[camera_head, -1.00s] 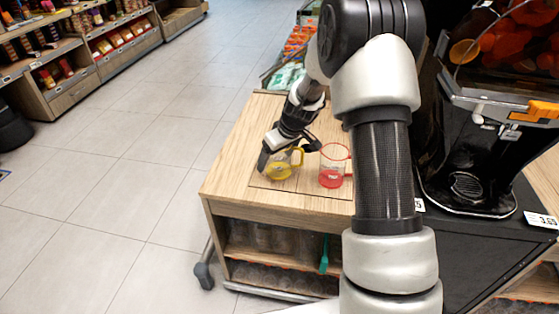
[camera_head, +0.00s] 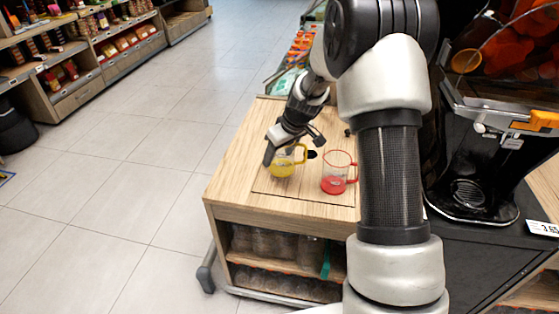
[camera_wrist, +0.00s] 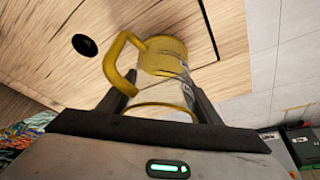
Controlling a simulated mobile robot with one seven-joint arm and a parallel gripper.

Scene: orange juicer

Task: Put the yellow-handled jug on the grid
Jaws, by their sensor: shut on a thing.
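The yellow-handled jug (camera_head: 283,170) is a clear cup with a yellow base, rim and handle, at the wooden cart's inset panel. My gripper (camera_head: 290,147) is shut on it. In the wrist view the jug (camera_wrist: 163,56) is between the fingers of my gripper (camera_wrist: 157,95), its handle to the left and its yellow base away from the camera. It seems to be slightly above the wood; the exact gap is hard to tell. The round grid (camera_head: 467,192) is in the base of the black juicer at the right, with nothing on it.
A red-handled jug (camera_head: 335,183) stands close to the right of the yellow one. A dark hole (camera_head: 312,154) shows in the wooden top (camera_head: 230,190). The juicer's orange lever (camera_head: 535,121) overhangs at the right. Open floor lies to the left.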

